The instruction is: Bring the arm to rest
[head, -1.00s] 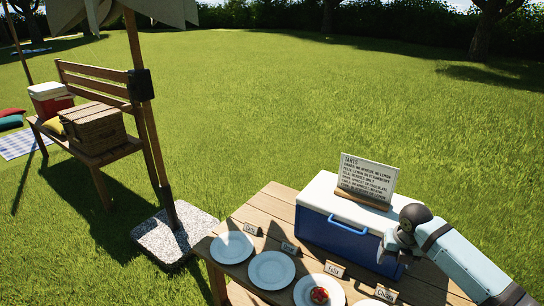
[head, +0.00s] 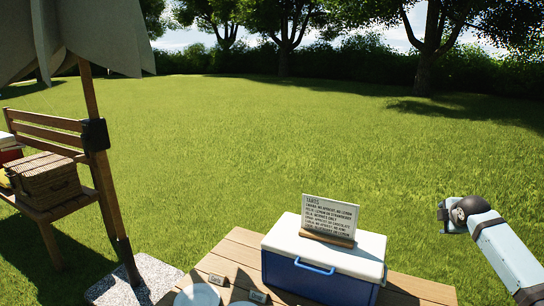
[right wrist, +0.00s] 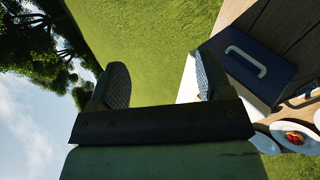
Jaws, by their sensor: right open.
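My right gripper (head: 443,215) is raised at the right of the head view, apart from the blue cooler and over the grass side of the picture. In the right wrist view its two dark fingers (right wrist: 165,80) stand wide apart with nothing between them. My left gripper is not in view.
A wooden table (head: 232,257) carries a blue cooler with a white lid (head: 318,272), a menu sign (head: 330,216) on it, and plates (head: 198,296). A plate with a red-topped tart (right wrist: 294,137) shows in the wrist view. A parasol pole (head: 106,185) stands left; lawn (head: 260,150) is open.

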